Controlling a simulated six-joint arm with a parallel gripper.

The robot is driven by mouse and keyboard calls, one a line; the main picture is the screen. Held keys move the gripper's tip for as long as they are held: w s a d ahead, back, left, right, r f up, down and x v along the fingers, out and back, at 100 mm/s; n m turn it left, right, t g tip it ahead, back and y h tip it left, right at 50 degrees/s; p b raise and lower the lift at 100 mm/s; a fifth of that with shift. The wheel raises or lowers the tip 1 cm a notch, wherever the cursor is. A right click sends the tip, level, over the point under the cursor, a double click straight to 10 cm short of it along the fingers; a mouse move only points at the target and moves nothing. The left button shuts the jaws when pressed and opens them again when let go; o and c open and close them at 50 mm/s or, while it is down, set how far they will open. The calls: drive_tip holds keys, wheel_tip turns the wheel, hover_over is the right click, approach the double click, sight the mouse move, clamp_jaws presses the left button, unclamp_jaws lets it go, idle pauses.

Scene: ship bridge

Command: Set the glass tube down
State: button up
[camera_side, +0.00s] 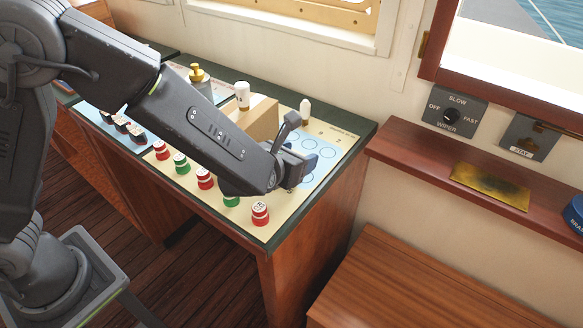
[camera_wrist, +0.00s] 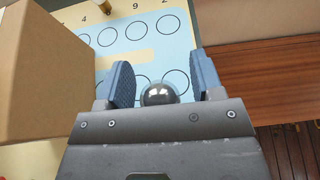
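My gripper (camera_side: 303,163) is low over the right end of the console. The wrist view shows its two blue-padded fingers (camera_wrist: 163,80) spread apart. A shiny dark rounded thing (camera_wrist: 160,94) shows between the finger bases, with a gap on each side; I cannot tell whether it is the glass tube's end or part of my gripper. No glass tube can be clearly made out in either view. A light blue panel with outlined circles (camera_side: 327,152) lies beyond the fingers, and also shows in the wrist view (camera_wrist: 136,58).
A cardboard box (camera_side: 262,118) stands close beside my gripper, filling the left of the wrist view (camera_wrist: 40,80). A small white-topped piece (camera_side: 305,112) stands at the back.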

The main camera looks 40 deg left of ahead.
drive_tip(key=c, duration=1)
drive_tip(key=shift+o, duration=0.2)
drive_tip(key=shift+r, duration=0.15)
